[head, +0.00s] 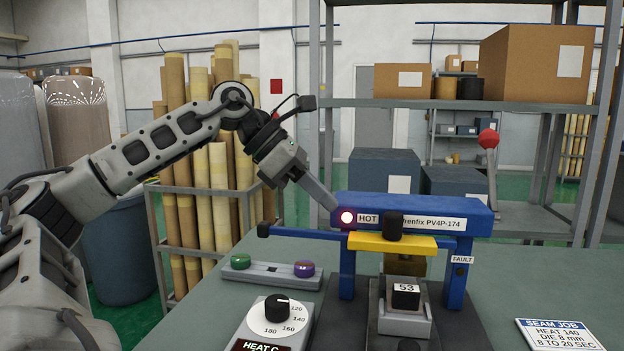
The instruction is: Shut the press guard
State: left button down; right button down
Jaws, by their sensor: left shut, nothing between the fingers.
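A thin blue arm with a black end (264,230) sticks out to the left. I cannot tell for sure which part is the guard. A block marked 53 (406,297) sits in a grey holder under the beam. My left gripper (332,206) is shut and empty, its tips close to the beam's left end; contact is unclear. My right gripper is out of view.
A red-balled lever (488,138) rises at the press's right. A heat dial (277,309) and a strip with green and purple knobs (270,275) lie left of it. A seam job card (558,335) lies at right, with clear bench around it. Wrapped rolls (218,190) stand behind.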

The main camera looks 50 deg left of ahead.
aim_at(364, 238)
pick_arm(q)
jog(key=w+d+f+p, duration=0.1)
jog(key=w, duration=0.1)
jog(key=w+d+f+p, duration=0.1)
jog(key=w+d, duration=0.1)
jog(key=shift+d+f, duration=0.15)
jog(key=shift+d, duration=0.1)
jog(key=shift+w+d+f+p, duration=0.2)
jog(key=shift+w+d+p, duration=0.15)
jog(key=shift+w, duration=0.3)
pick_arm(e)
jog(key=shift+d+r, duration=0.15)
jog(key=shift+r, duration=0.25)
